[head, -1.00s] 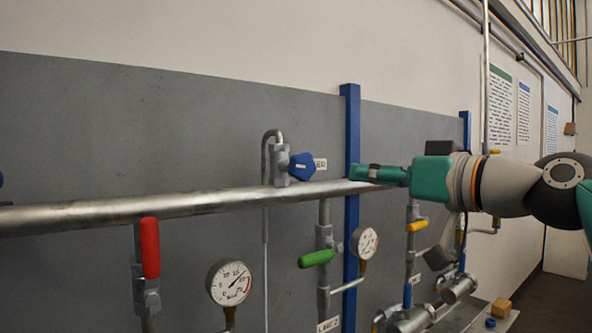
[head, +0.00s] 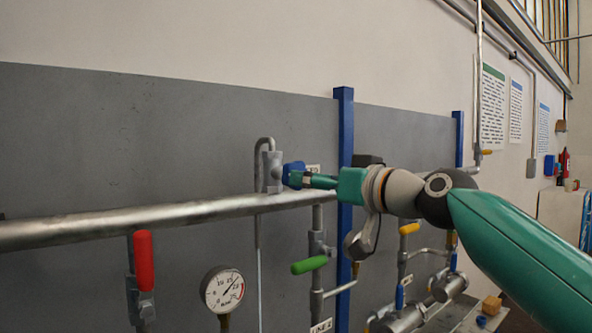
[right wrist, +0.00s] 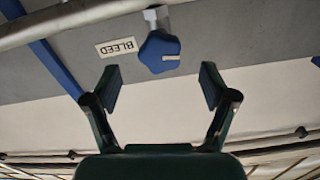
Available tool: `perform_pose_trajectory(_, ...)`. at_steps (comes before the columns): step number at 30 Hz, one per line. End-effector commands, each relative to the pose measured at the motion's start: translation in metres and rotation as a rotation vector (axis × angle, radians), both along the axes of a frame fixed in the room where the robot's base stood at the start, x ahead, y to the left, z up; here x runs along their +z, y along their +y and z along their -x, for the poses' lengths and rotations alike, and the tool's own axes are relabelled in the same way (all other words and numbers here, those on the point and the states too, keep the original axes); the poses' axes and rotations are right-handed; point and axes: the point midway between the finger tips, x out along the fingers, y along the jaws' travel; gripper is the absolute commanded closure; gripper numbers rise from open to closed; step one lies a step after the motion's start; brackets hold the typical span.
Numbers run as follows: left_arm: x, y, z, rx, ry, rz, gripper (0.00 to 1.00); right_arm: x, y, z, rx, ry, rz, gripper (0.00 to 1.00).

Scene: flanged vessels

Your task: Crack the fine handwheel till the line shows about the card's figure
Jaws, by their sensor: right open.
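A blue lobed handwheel (head: 291,173) sits on a small grey valve above the long horizontal pipe. The right wrist view shows this handwheel (right wrist: 159,52) with a pale mark on it, beside a label reading BLEED (right wrist: 117,47). My right gripper (right wrist: 160,84) is open and empty, its fingers apart on either side of the handwheel's direction, the wheel just beyond the fingertips. In the head view the gripper (head: 308,180) overlaps the wheel's right side; contact cannot be told. A round gauge (head: 222,288) hangs below the pipe; its figures are too small to read surely. My left gripper is not in view.
The long pipe (head: 140,221) runs just below the handwheel. A red lever (head: 144,262), a green lever (head: 309,265) and a yellow lever (head: 409,229) are below it. A blue post (head: 344,130) stands behind my right arm. Sheets (head: 493,105) hang on the far wall.

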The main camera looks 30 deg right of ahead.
Motion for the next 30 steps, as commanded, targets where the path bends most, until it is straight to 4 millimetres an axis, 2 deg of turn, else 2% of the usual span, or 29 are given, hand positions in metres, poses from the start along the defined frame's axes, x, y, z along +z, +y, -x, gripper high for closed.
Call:
perform_pose_trajectory(1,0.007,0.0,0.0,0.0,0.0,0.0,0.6,0.002,0.002,-0.013,0.001,0.003,0.0,0.16)
perform_pose_trajectory(3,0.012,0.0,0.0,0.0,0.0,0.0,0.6,0.002,0.003,-0.026,0.001,0.003,0.0,0.16)
perform_pose_trajectory(10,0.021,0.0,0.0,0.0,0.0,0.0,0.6,0.002,0.005,-0.057,0.001,0.001,0.0,0.16)
perform_pose_trajectory(15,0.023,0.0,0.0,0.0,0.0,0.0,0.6,0.0,0.006,-0.066,0.001,0.0,0.0,0.16)
perform_pose_trajectory(23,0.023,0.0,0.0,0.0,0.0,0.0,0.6,0.0,0.006,-0.066,0.001,0.0,0.001,0.16)
perform_pose_trajectory(30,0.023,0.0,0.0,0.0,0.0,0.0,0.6,0.0,0.006,-0.066,0.001,0.0,0.001,0.55)
